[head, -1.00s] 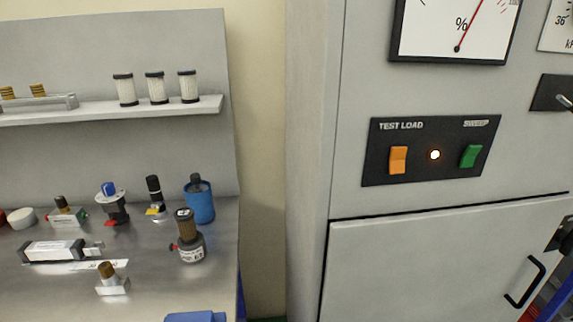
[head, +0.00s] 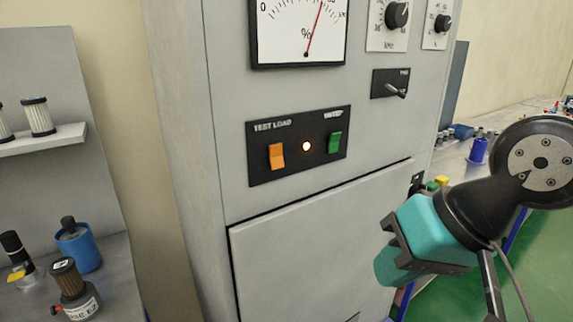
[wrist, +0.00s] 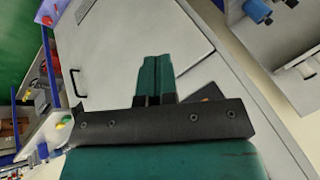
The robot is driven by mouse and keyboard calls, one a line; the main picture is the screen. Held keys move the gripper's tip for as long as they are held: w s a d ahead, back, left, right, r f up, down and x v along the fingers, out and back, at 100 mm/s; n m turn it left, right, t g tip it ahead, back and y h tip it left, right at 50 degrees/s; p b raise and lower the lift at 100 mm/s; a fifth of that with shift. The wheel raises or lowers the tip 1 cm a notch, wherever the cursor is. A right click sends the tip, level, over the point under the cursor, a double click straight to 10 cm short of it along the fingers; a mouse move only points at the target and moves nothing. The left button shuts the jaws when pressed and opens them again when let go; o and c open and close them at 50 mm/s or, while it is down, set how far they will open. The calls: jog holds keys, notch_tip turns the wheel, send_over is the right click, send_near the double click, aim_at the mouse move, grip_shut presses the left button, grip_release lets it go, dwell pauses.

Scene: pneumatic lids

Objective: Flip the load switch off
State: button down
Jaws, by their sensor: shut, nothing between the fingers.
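The orange rocker switch (head: 277,156) sits under the label TEST LOAD on a black panel (head: 262,172) on the grey cabinet's front. A lit round lamp (head: 306,146) is beside it, then a green rocker switch (head: 335,142) under a second label. My arm shows at the right of the head view, in front of the cabinet; its fingertips are not clear there. In the wrist view my gripper (wrist: 154,62) is shut and empty, its two green fingers together over the cabinet door (wrist: 115,45).
A meter (head: 300,35) and knobs (head: 397,14) are above the panel, with a small toggle (head: 396,90) to its right. A bench at the left holds a blue canister (head: 78,248) and a filter unit (head: 72,284). Green floor (head: 460,265) is free at the right.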

aim_at(280, 163)
jog(key=w+a+r+m+t+y, duration=0.1)
jog(key=w+a+r+m+t, duration=0.1)
jog(key=w+r+m+t, duration=0.1)
jog(key=w+a+r+m+t+y+b, duration=0.1)
jog(key=w+r+m+t, duration=0.3)
jog(key=w+m, duration=0.4)
jog(key=shift+w+a+r+m+t+y, duration=0.25)
jog(key=shift+w+a+m+t+y, duration=0.05)
jog(key=shift+a+m+t, duration=0.65)
jog(key=shift+w, duration=0.1)
jog(key=p+x, duration=0.5)
jog(key=x, duration=0.8)
jog(key=shift+w+a+f, duration=0.2)
jog(key=shift+f, duration=0.1)
jog(key=shift+w+f+b, duration=0.1)
jog(key=shift+f+b, duration=0.05)
jog(key=shift+b, duration=0.15)
